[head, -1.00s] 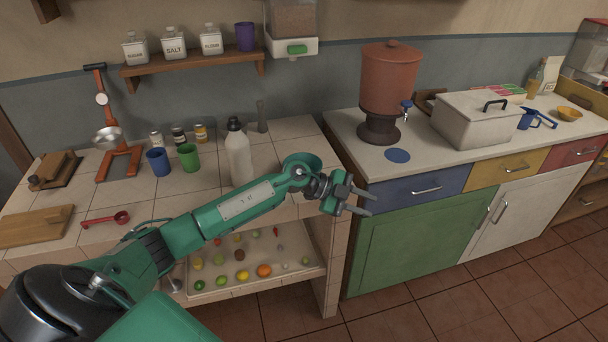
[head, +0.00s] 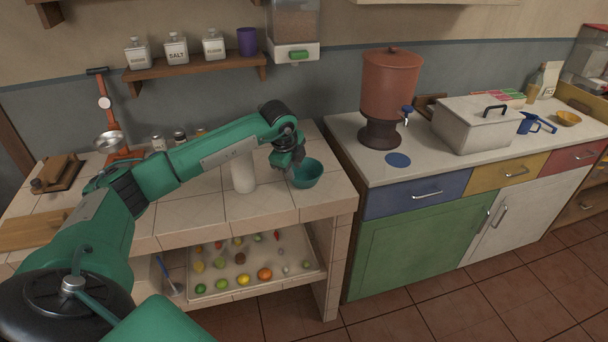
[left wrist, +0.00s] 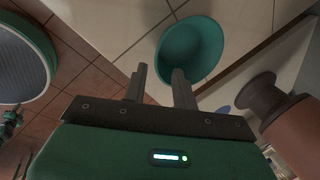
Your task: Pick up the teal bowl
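The teal bowl (head: 309,176) stands upright on the tiled counter (head: 270,205), close to its right end. In the left wrist view the bowl (left wrist: 195,45) lies just beyond the fingertips, and it looks empty. My left gripper (head: 288,165) points down at the bowl's left rim in the head view. In the left wrist view its two fingers (left wrist: 160,77) are apart with nothing clearly held between them. One finger overlaps the bowl's near edge; I cannot tell whether it touches. My right gripper does not show.
A white bottle (head: 241,172) stands left of the bowl, partly hidden by my left arm. A tray of small fruits and vegetables (head: 208,291) sits on the shelf below. A brown dispenser (head: 389,85) and a lidded box (head: 470,130) stand on the right counter.

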